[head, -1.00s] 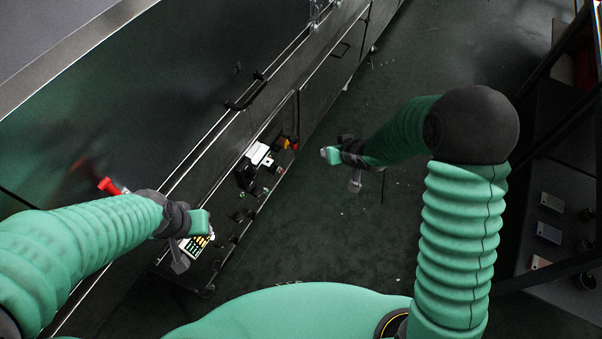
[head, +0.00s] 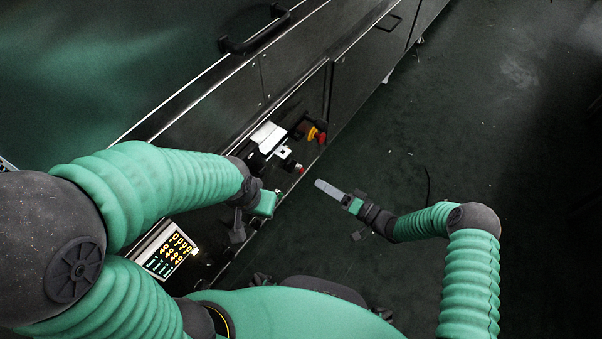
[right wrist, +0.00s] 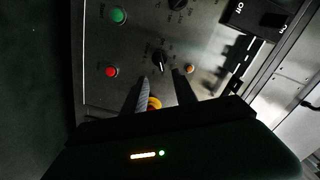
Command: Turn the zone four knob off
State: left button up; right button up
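In the right wrist view a panel holds a dark rotary knob (right wrist: 159,60) just beyond my fingertips, with another dark knob (right wrist: 178,4) at the top edge. The labels are too small to read, so I cannot tell which is zone four. My right gripper (right wrist: 160,88) is open, its fingers apart and pointing at the panel, with nothing seen gripped. In the head view my right gripper (head: 320,185) is beside the panel's lower right. My left gripper (head: 252,215) is over the panel's left part; its fingers are unclear.
A green button (right wrist: 118,15), red button (right wrist: 111,71) and orange light (right wrist: 189,68) surround the knob. A yellow ring (right wrist: 154,103) shows between my fingers. A red-and-yellow emergency stop (head: 317,134), lit display (head: 168,250) and black handle (head: 254,30) are on the machine.

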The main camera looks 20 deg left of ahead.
jog(key=b+x, duration=0.4)
jog(key=x, duration=0.6)
jog(key=shift+a, duration=0.2)
jog(key=shift+f, duration=0.1)
grip_shut()
